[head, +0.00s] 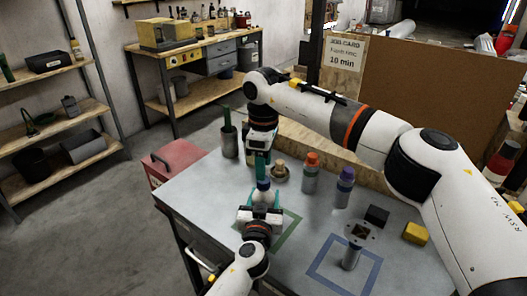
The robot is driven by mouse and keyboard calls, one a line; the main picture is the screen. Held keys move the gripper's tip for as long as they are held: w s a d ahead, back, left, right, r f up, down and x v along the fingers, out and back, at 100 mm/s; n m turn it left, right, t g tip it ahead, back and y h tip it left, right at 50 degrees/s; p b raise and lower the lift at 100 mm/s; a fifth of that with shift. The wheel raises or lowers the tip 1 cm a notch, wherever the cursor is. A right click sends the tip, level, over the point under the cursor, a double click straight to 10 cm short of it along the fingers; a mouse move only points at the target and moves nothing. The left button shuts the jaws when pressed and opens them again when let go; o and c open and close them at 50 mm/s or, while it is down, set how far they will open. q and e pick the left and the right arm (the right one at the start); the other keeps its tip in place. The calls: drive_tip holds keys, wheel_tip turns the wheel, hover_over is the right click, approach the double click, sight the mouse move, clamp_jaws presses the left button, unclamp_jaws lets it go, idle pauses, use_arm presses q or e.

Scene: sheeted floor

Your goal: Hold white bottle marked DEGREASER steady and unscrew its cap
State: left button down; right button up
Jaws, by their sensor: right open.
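The white bottle (262,198) stands on the grey table near its left part, with a dark blue cap (263,185) on top. Any marking on it is hidden or too small to read. My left gripper (260,214) comes from below in the head view and appears shut around the bottle's body, hiding its lower part. My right gripper (262,170) points down from above, with its teal fingers open just over the cap. I cannot tell whether the fingertips touch the cap.
Behind stand a brown round item (280,173), an orange-capped bottle (311,174) and a purple-capped bottle (344,188). To the right are a grey post-like item (352,250), a black box (377,215) and a yellow block (415,233). A grey cup (229,146) stands behind left.

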sight(263, 183)
drive_tip(key=shift+f, duration=2.15)
drive_tip(key=shift+c, duration=0.2)
